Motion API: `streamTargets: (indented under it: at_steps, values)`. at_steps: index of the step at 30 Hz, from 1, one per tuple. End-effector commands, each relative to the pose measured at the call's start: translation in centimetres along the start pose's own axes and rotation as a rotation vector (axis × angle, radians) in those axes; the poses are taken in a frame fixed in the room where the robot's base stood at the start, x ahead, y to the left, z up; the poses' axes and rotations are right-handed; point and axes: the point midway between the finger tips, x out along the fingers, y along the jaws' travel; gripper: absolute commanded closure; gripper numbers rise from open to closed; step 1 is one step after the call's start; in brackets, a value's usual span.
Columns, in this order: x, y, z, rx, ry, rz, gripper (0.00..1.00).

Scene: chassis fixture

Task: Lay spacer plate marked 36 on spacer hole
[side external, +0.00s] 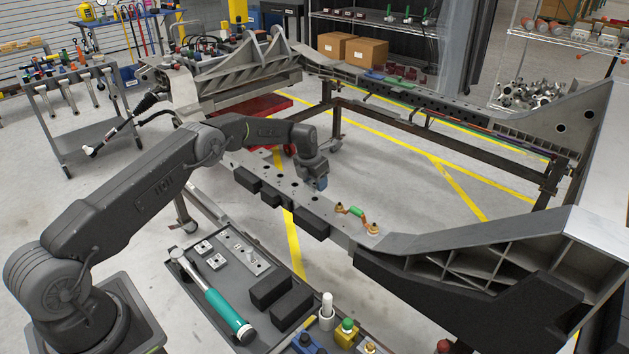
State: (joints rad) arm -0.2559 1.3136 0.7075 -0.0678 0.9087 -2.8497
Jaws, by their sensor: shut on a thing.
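My gripper (318,185) is at the end of my arm, pointing down just above the chassis rail (345,238). It is shut on a small part, which I take for the spacer plate; the jaws mostly hide it and no number can be read. The rail's top face has a row of dark holes, and the gripper covers part of the view there. I cannot tell which one is the spacer hole, or whether the held part touches the rail. Two small light plates, an upper one (203,248) and a lower one (216,262), lie in the grey tray (186,284).
A green-and-copper part (356,212) stands on the rail right of my gripper. Black blocks (312,223) jut from the rail's near side.

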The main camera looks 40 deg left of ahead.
Motion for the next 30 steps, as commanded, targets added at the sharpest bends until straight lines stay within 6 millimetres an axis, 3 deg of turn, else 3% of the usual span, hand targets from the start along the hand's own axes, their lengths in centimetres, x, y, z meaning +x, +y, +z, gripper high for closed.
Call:
streamTargets:
  at_steps: [10,30]
  values:
    - [0.1,0.0,0.0,0.0,-0.002,0.0,0.85]
    - [2.6,0.0,-0.5,0.0,-0.002,0.0,0.85]
